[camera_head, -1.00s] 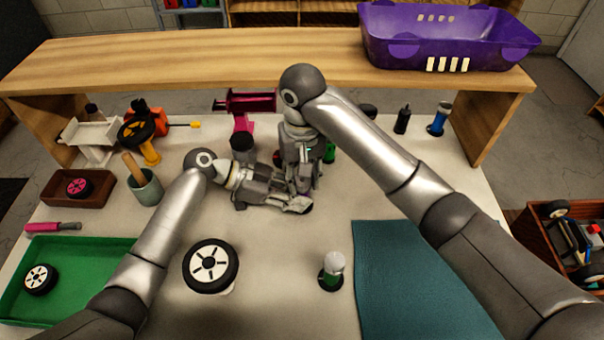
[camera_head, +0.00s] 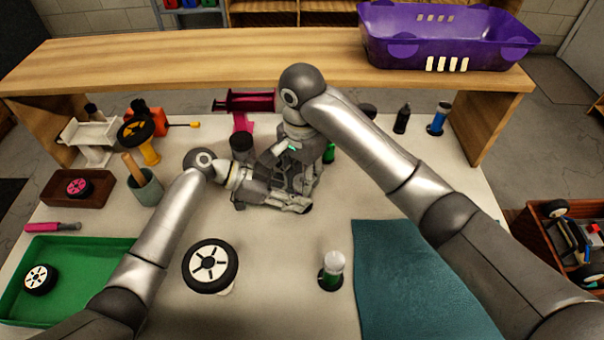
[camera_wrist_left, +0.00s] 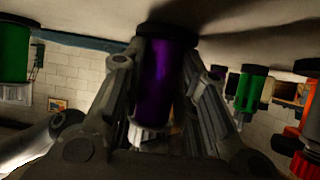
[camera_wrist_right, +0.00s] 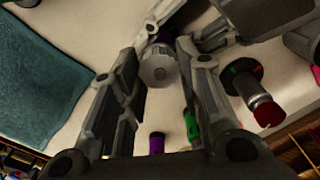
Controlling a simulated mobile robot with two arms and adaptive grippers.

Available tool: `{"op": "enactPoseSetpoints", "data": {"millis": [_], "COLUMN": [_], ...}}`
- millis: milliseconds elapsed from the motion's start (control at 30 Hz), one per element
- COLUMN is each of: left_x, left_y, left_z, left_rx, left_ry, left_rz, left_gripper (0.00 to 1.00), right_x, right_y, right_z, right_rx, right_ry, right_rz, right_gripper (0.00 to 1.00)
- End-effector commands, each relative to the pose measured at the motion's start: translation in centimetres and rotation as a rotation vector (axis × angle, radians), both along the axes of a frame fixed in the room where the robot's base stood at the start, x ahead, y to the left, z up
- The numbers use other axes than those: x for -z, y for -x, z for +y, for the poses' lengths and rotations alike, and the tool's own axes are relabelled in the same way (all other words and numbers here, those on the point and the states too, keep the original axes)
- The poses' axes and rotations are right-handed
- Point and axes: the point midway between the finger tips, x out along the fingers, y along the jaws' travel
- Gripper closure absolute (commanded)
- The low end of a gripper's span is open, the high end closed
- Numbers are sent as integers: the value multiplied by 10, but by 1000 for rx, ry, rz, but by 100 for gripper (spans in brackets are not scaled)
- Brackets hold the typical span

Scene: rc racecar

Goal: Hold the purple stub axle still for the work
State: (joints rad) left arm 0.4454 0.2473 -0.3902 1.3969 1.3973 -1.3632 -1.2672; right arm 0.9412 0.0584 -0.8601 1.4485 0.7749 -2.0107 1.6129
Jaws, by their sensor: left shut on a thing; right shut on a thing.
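The purple stub axle (camera_wrist_left: 165,85) stands between my left fingers, its dark base at the top of the left wrist view. My left gripper (camera_wrist_left: 158,75) is shut around its purple body. In the head view my left gripper (camera_head: 292,206) is low at the table's middle, and both grippers hide the axle. My right gripper (camera_head: 300,184) is just above and against it, pointing down. In the right wrist view my right gripper (camera_wrist_right: 158,62) is shut on the pale round cap (camera_wrist_right: 158,72) at the axle's top, and a little purple (camera_wrist_right: 152,40) shows beyond it.
A white-topped green stub (camera_head: 333,268) and a loose wheel (camera_head: 210,265) stand in front. A green tray (camera_head: 75,300) lies left and a teal mat (camera_head: 410,270) right. A magenta stand (camera_head: 242,110) is behind.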

Motion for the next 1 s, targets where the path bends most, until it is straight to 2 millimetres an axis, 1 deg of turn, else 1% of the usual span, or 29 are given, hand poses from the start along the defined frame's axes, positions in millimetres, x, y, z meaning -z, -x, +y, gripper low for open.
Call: {"op": "enactPoseSetpoints", "data": {"millis": [33, 200, 400, 933, 967, 1000], "left_x": [7, 7, 7, 7, 7, 7], "left_y": [1, 1, 1, 1, 1, 1], "left_z": [3, 3, 2, 2, 2, 2], "left_rx": [-2, -2, -2, -1, -1, -1], "left_ry": [-13, -13, -13, -13, -13, -13], "left_rz": [8, 8, 7, 6, 6, 6], "left_gripper": [93, 93, 93, 93, 93, 93], "right_x": [2, 2, 2, 2, 2, 2], "right_y": [1, 1, 1, 1, 1, 1], "right_z": [0, 0, 0, 1, 1, 1], "right_rx": [31, 122, 185, 209, 208, 208], "right_ry": [2, 1, 0, -1, -1, -1], "right_rz": [3, 2, 3, 3, 3, 3], "right_gripper": [92, 92, 92, 92, 67, 62]}}
